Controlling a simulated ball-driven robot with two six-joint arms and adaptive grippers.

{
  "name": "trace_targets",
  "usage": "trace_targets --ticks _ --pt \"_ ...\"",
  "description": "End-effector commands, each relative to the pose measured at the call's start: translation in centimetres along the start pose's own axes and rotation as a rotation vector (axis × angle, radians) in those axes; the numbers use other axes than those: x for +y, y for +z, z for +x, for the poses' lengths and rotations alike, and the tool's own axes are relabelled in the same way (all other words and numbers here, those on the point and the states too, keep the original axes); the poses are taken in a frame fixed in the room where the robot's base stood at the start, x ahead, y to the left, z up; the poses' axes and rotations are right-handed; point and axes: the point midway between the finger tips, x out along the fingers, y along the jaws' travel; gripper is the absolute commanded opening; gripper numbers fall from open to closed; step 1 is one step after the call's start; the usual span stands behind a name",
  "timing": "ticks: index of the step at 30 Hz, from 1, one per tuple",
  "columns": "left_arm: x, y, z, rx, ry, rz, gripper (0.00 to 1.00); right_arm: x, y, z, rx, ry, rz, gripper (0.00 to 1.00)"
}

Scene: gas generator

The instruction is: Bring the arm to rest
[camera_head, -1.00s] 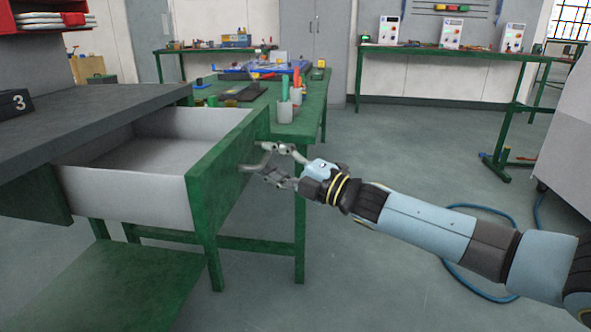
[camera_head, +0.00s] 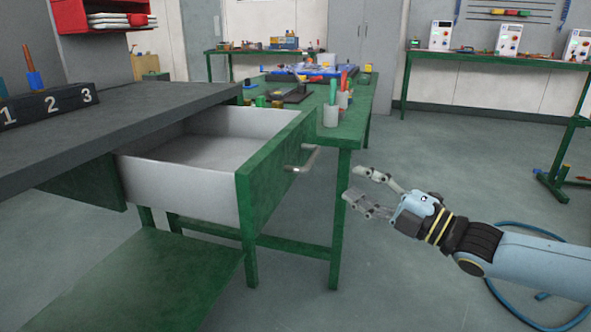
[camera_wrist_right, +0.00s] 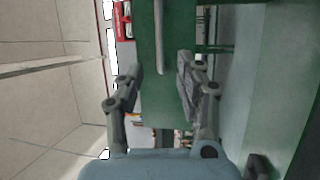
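My right gripper (camera_head: 352,190) is open and empty in the head view, right of the open drawer and apart from its handle. The drawer (camera_head: 278,170) has a green front and grey metal sides and is pulled out from under the dark worktop; its visible inside is empty. Its metal handle (camera_head: 303,160) sticks out from the green front. In the right wrist view the handle (camera_wrist_right: 159,40) shows ahead, beyond the spread fingers (camera_wrist_right: 158,85). My left gripper is not in view.
The dark worktop (camera_head: 130,120) carries a numbered black block (camera_head: 45,106). A green table (camera_head: 350,125) with cups of tools stands behind the drawer. A blue hose (camera_head: 510,300) lies on the floor by my right arm.

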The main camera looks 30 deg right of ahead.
Motion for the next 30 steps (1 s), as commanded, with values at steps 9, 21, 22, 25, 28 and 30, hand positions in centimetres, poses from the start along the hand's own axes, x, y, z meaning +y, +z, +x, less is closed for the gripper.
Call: trace_targets --ticks 9,21,22,25,28,30 --pt "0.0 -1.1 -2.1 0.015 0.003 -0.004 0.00 0.1 -0.5 -0.6 -0.059 0.002 0.055 0.36" --pt "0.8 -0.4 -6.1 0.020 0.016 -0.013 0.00 -24.4 -3.6 -19.4 -0.654 -0.570 0.629 0.36" --pt "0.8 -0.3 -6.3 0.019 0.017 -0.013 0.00 -25.9 -4.6 -21.2 -0.702 -0.613 0.676 0.36" --pt "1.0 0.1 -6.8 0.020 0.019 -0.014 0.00 -30.1 -8.5 -27.6 -0.866 -0.750 0.827 0.36" --pt "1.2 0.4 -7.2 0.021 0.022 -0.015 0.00 -33.0 -12.9 -34.0 -1.041 -0.876 0.961 0.36" --pt "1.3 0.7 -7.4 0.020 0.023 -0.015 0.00 -34.4 -15.7 -38.1 -1.164 -0.951 1.034 0.36"
